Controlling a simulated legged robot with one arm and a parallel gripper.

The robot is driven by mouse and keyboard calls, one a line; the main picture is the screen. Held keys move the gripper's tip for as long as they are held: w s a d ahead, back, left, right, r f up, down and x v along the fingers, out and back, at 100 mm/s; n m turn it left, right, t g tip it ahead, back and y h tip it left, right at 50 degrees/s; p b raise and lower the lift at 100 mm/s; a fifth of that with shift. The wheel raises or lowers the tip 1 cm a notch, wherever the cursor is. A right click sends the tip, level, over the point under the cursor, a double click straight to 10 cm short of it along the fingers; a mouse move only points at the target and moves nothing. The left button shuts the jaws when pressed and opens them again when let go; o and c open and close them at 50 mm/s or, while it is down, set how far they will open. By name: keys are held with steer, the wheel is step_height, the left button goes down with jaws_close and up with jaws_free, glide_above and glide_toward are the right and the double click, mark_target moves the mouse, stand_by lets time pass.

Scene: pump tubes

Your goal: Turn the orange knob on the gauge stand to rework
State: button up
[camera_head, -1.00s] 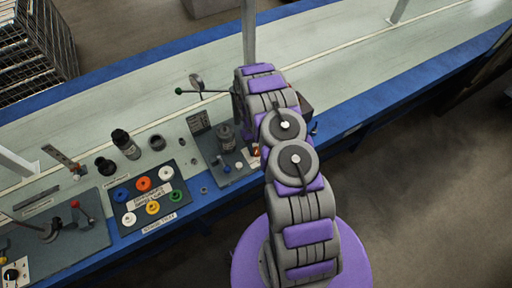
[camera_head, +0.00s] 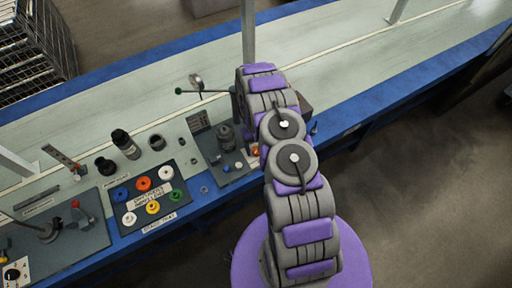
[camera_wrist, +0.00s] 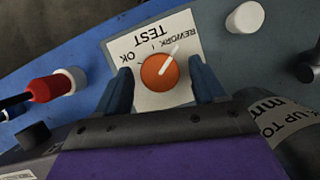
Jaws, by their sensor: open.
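The orange knob (camera_wrist: 159,72) sits on a white dial plate (camera_wrist: 180,98) in the wrist view. Its white pointer slants up and right, to the REWORK lettering. The plate also reads OK and TEST, all upside down in this view. My gripper (camera_wrist: 160,80) is open, with one dark blue finger on each side of the knob. A gap shows between the knob and each finger. In the head view the gauge stand (camera_head: 228,172) is left of my arm. A small orange patch, likely the knob (camera_head: 255,150), shows beside the arm, which hides my gripper.
In the wrist view a red-and-white part (camera_wrist: 52,87) is at the left and a white peg (camera_wrist: 245,17) at upper right. In the head view a mat with several coloured rings (camera_head: 128,208) lies left of the stand. The bench behind is mostly clear.

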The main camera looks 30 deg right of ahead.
steer(key=p+v, duration=0.2)
steer(key=v, duration=1.5)
steer(key=shift+p, duration=0.35)
steer(key=shift+w+r, duration=0.1)
steer(key=s+a+r, duration=0.3)
steer(key=s+r, duration=0.2)
steer(key=r, duration=0.4)
steer(key=s+a+r+n+t, duration=0.1)
steer(key=s+a+r, duration=0.25)
steer(key=r, duration=0.45)
steer(key=s+a+r, duration=0.3)
steer(key=s+r, duration=0.2)
steer(key=r, duration=0.4)
steer(key=s+a+r, duration=0.2)
steer(key=s, duration=0.6)
steer(key=s+a+r+t, duration=0.1)
steer(key=s+r, duration=0.1)
steer(key=s, duration=0.7)
steer(key=s+a+r, duration=0.2)
steer(key=s, duration=0.7)
steer(key=shift+a+n+t+h, duration=0.3)
steer(key=shift+a+n, duration=0.05)
steer(key=shift+n, duration=0.05)
